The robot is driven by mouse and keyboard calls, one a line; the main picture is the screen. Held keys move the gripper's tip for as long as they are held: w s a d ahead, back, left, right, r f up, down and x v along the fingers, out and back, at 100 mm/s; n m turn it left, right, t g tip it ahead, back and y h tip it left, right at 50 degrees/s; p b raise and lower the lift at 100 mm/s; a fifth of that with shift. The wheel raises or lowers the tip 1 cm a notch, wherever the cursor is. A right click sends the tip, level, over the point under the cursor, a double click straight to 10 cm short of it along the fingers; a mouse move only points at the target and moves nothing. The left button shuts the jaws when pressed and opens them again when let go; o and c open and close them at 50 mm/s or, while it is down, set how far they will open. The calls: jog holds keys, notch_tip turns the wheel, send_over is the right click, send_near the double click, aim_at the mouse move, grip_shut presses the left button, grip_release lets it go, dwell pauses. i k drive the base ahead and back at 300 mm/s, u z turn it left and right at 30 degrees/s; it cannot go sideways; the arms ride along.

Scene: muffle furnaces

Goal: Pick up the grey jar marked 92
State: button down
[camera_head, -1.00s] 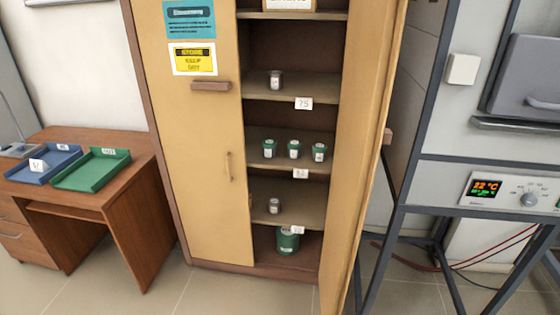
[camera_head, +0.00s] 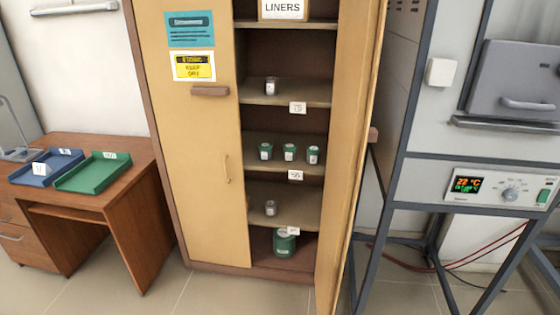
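Two small grey jars stand in the open right half of the tan cabinet. One grey jar (camera_head: 271,86) is on the upper shelf, left of centre. The other grey jar (camera_head: 270,208) is on a lower shelf, also left of centre. Both have pale labels, too small to read, so I cannot tell which is marked 92. Several green jars (camera_head: 289,152) stand in a row on the shelf between them. My gripper is not in view.
The cabinet's right door (camera_head: 347,157) stands open; its left door (camera_head: 203,155) is shut. A larger green container (camera_head: 285,242) is at the cabinet bottom. A desk with blue (camera_head: 42,166) and green trays (camera_head: 93,174) stands left, a furnace (camera_head: 480,120) right. Floor in front is clear.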

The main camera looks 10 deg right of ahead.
aim_at(265, 149)
jog(key=z, duration=0.1)
jog(key=i, duration=0.95)
jog(key=u, duration=0.05)
